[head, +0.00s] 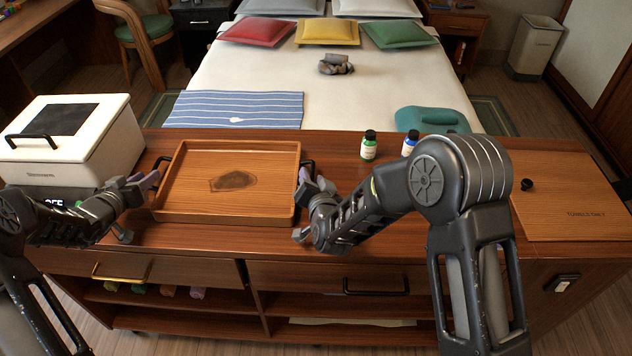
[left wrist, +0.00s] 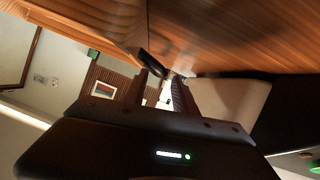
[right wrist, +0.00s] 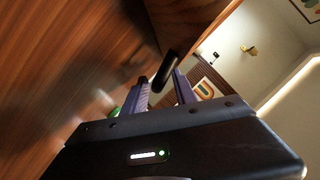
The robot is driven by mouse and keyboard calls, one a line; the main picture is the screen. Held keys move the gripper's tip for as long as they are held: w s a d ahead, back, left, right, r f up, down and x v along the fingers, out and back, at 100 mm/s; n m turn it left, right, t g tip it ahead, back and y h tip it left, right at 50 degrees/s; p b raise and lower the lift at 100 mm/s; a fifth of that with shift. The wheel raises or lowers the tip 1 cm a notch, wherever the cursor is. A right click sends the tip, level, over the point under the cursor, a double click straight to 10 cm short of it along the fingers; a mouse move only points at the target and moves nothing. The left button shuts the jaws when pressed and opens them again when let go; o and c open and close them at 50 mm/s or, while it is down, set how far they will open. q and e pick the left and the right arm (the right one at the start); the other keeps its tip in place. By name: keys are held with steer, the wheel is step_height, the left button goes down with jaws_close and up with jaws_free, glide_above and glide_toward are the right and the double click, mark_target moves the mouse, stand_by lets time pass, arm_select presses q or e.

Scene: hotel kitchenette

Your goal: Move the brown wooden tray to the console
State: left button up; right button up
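The brown wooden tray (head: 231,191) lies flat on the wooden cabinet top, with a dark patch on its floor and black handles at its left and right ends. My left gripper (head: 140,208) is open beside the tray's left end; its fingers point at the black left handle (left wrist: 152,64) in the left wrist view. My right gripper (head: 302,207) is open beside the right end, with the black right handle (right wrist: 166,70) near the mouth of its fingers in the right wrist view. I see neither gripper closed on a handle. I cannot tell which furniture is the console.
A white box (head: 75,150) stands close to the tray's left. A green bottle (head: 369,146) and a blue bottle (head: 410,143) stand to its right, near my right arm. A wooden board (head: 565,200) with a small black knob lies far right. The bed (head: 330,75) is behind.

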arm_select(q)
steer(key=v, duration=0.7)
steer(key=shift+s+r, duration=0.15)
steer(key=shift+s, duration=0.15)
arm_select(e)
steer(key=v, duration=1.2)
steer(key=shift+s, duration=0.1)
steer(key=shift+f, duration=0.1)
